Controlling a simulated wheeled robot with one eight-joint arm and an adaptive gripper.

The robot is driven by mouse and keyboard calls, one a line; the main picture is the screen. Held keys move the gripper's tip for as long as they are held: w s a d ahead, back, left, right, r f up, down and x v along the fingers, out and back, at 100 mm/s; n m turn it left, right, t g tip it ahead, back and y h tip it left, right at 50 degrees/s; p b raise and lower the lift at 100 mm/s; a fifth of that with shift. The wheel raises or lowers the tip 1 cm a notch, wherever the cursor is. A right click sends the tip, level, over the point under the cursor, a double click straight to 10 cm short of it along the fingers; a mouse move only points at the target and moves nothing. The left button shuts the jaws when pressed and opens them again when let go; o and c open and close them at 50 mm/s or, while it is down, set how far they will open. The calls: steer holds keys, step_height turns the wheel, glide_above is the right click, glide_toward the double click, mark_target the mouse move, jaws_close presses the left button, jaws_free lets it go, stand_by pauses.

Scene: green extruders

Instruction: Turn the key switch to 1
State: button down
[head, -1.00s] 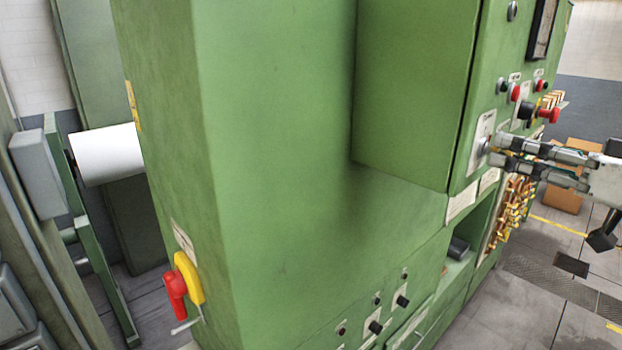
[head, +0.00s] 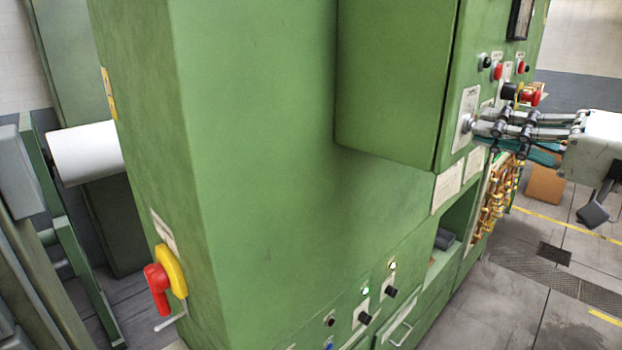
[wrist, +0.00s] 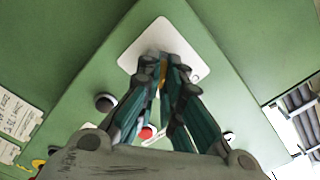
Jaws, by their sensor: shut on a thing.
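The key switch (head: 466,122) sits on a white label plate (head: 469,100) on the green control box, at the right of the head view. My gripper (head: 476,126) reaches it from the right, fingertips at the switch. In the wrist view, my fingers (wrist: 164,66) are closed together in front of the white plate (wrist: 187,40). A thin yellowish piece, seemingly the key (wrist: 163,72), shows between them. The fingers hide most of the switch, so I cannot read its position.
Red and black buttons (head: 497,72) and a red knob (head: 530,97) are close to my fingers. A red and yellow handle (head: 158,287) is at the lower left.

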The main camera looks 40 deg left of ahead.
steer(key=shift+w+m, duration=0.15)
steer(key=shift+m, duration=0.35)
steer(key=c, duration=1.8)
jaws_free()
steer(key=shift+o, duration=0.2)
steer(key=shift+d, duration=0.1)
steer(key=s+d, duration=0.1)
steer(key=d, duration=1)
steer(key=shift+d, duration=0.4)
steer(key=shift+s, duration=0.1)
